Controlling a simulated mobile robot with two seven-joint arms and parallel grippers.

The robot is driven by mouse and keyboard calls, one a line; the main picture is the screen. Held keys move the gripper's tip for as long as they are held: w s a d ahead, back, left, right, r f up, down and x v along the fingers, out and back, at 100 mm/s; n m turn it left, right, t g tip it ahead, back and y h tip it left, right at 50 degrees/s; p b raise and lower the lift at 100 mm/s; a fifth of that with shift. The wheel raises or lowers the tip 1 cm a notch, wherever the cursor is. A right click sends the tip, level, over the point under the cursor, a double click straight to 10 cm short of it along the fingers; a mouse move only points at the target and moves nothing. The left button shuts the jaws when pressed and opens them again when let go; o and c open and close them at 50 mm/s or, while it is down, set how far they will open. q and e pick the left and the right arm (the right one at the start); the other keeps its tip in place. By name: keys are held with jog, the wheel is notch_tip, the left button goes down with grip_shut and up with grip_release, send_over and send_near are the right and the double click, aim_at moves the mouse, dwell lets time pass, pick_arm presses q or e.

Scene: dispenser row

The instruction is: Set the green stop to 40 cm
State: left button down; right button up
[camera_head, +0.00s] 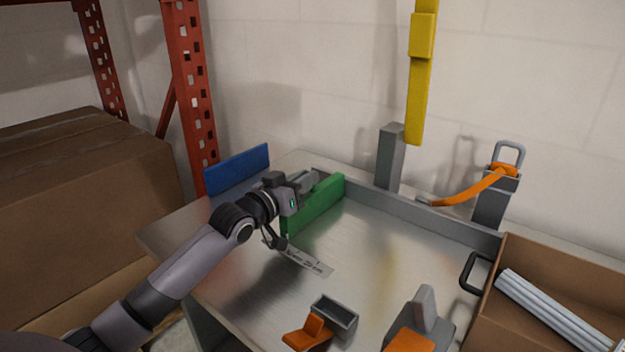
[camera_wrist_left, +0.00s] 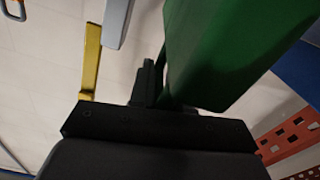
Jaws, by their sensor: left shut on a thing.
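The green stop (camera_head: 312,208) is an upright green plate on the metal table, running from the back rail (camera_head: 430,217) toward the front left. My left gripper (camera_head: 310,181) reaches in from the left and is shut on the stop at its upper edge; the fingertips are partly hidden. In the left wrist view the green stop (camera_wrist_left: 225,50) is large and close beside the dark jaws (camera_wrist_left: 150,85). A pale scale strip (camera_head: 305,262) with dark print lies on the table right of my wrist; its figures are too small to read. My right gripper is not in view.
A blue plate (camera_head: 237,168) stands left of the stop. A grey post (camera_head: 390,158) and a yellow bar (camera_head: 421,75) are behind. A cardboard box with pale tubes (camera_head: 550,310) is at right. Grey-and-orange fittings (camera_head: 308,334) are in front. The table's middle is clear.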

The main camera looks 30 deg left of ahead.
pick_arm(q)
jog(key=shift+w+a+r, duration=0.1)
jog(key=shift+a+r, duration=0.05)
jog(key=shift+a, duration=0.65)
jog(key=c, duration=1.2)
grip_release()
jog(key=shift+o, duration=0.2)
jog(key=s, duration=0.7)
jog(key=shift+a, duration=0.45)
jog(key=shift+s, duration=0.15)
